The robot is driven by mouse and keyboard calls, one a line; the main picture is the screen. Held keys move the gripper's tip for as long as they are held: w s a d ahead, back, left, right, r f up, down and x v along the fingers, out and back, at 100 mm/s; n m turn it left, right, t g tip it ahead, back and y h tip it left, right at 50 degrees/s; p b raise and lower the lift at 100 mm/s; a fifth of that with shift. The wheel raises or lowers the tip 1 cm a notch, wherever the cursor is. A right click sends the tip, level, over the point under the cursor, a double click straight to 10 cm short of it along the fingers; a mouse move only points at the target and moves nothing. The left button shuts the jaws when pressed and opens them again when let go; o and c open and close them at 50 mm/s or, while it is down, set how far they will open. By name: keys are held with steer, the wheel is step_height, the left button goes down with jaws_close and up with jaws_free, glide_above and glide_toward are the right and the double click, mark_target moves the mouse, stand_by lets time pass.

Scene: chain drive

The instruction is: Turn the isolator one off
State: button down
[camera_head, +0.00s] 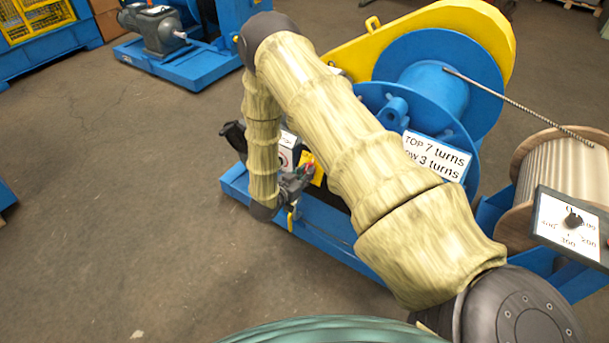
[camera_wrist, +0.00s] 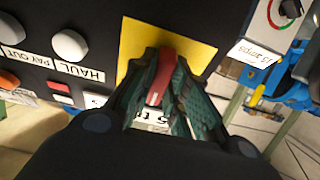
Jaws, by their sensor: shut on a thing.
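The isolator is a red handle (camera_wrist: 162,78) on a square yellow plate (camera_wrist: 140,40) on a dark panel in the wrist view. My gripper (camera_wrist: 166,80) is shut on the red handle, with its green-black fingers on both sides. The handle lies roughly along the fingers' direction. The fingers cover its sides, and a white label below it is partly hidden. In the head view my gripper (camera_head: 296,182) is at the control box on the blue machine, beside the yellow plate (camera_head: 318,172). My arm hides part of the box there.
The panel has white buttons (camera_wrist: 70,45) marked HAUL and PAY OUT, an orange button (camera_wrist: 8,79) and a small red switch (camera_wrist: 60,87). A dial (camera_wrist: 288,10) is at the right. The blue drum (camera_head: 440,85) and a wooden-ended reel (camera_head: 565,175) stand beyond my arm. Floor at left is clear.

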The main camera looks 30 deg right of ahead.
steer(key=n, duration=0.3)
steer(key=n+t, duration=0.1)
steer(key=n, duration=0.1)
steer(key=shift+s+f+y, duration=0.15)
steer(key=shift+s+y, duration=0.1)
steer(key=shift+y, duration=0.15)
steer(key=shift+n+t+y, duration=0.4)
steer(key=shift+n, duration=1.9)
steer(key=shift+s+n, duration=0.1)
steer(key=shift+n, duration=0.2)
steer(key=c, duration=1.4)
jaws_free()
steer(key=shift+d, duration=0.1)
steer(key=shift+r, duration=0.2)
steer(key=v, duration=1.2)
steer(key=shift+f, duration=0.1)
